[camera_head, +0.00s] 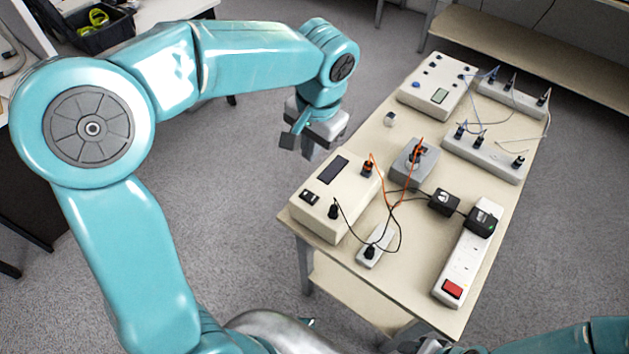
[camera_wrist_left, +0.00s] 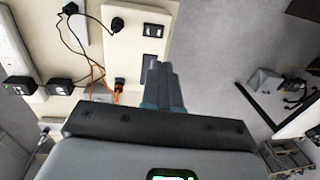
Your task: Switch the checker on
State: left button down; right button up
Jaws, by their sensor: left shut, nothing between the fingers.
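The checker, seemingly the cream box (camera_head: 317,210) at the table's near left, has a dark display (camera_head: 333,170), a black rocker switch (camera_head: 310,198), a black plug and an orange-cabled plug. In the left wrist view the same box (camera_wrist_left: 135,48) shows its rocker switch (camera_wrist_left: 153,31) and display (camera_wrist_left: 148,70). I cannot read the switch's position; the display looks dark. My left gripper (camera_head: 300,146) is off the table's left edge, beyond the box in the head view. Its fingers (camera_wrist_left: 165,75) are shut and empty, and overlap the display's side in the wrist view. My right gripper is out of view.
A grey box (camera_head: 413,165) with orange cables stands right of the checker. A power strip (camera_head: 461,265) with a red switch lies at the right edge. A white device (camera_head: 436,86) with knobs and more strips sit at the back. Loose cables cross the table's middle.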

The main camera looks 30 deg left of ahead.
pick_arm(q)
jog(key=shift+w+f, duration=0.15)
jog(key=shift+a, duration=0.1)
send_near(304, 192)
jog(key=f, duration=0.6)
jog(key=shift+a+f+b, duration=0.35)
jog(key=shift+a+b, duration=0.05)
jog(key=shift+w, duration=0.1)
